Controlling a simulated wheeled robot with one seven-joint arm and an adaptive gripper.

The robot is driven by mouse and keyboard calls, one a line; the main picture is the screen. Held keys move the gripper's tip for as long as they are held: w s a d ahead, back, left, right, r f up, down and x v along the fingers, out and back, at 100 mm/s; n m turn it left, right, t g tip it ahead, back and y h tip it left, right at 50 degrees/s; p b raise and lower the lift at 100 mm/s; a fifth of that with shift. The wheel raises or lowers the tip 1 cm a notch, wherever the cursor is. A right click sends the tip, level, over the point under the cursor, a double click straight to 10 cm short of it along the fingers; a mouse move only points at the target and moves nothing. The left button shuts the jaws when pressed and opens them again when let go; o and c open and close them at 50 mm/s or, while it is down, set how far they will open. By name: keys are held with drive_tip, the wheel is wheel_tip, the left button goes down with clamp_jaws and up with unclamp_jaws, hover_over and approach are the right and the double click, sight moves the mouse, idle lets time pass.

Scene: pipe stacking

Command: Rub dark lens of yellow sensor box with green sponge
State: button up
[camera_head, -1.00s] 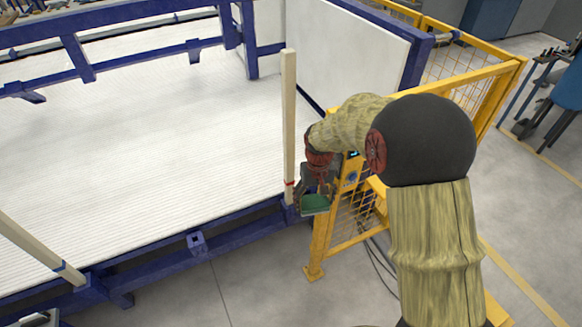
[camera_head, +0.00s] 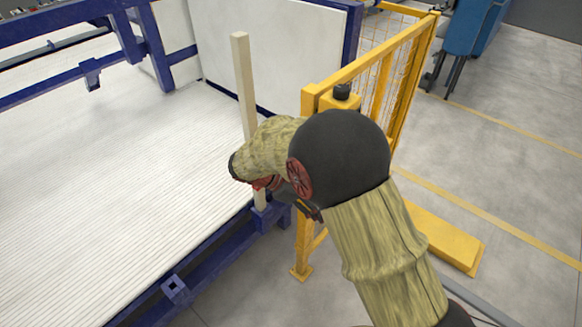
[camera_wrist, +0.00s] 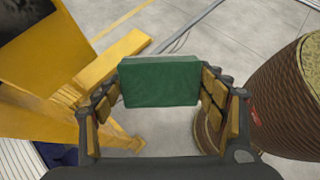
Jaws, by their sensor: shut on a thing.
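The green sponge (camera_wrist: 160,72) is held between the two fingers of my gripper (camera_wrist: 161,88) in the wrist view, with its broad face toward the camera. In the head view, dark parts of my gripper (camera_head: 311,208) show below my wrist, and the sponge is hidden. A yellow box with a dark round piece on top (camera_head: 341,101) stands just behind my arm at the fence corner. It looks like the sensor box, but I cannot tell which part is its lens. My gripper is lower than this box. I see no contact between sponge and box.
A yellow fence (camera_head: 392,95) stands behind my arm. A yellow structure (camera_wrist: 40,62) fills the left of the wrist view, close to the fingers. A pale upright post (camera_head: 244,82) stands on the blue frame (camera_head: 185,285) at left. Open grey floor (camera_head: 500,150) lies at right.

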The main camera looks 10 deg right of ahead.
drive_tip(key=w+a+r+n+t+h+b, duration=0.35)
drive_tip(key=w+a+r+n+t, duration=0.25)
drive_tip(key=a+r+n+t, duration=0.45)
drive_tip(key=w+d+r+m+t+b, duration=0.1)
drive_tip(key=w+d+t, duration=0.1)
drive_tip(key=d, duration=0.4)
drive_tip(key=shift+w+d+r+h, duration=0.25)
drive_tip(key=shift+w+d+h, duration=0.15)
drive_tip(key=shift+w, duration=0.45)
drive_tip(key=shift+x, duration=0.9)
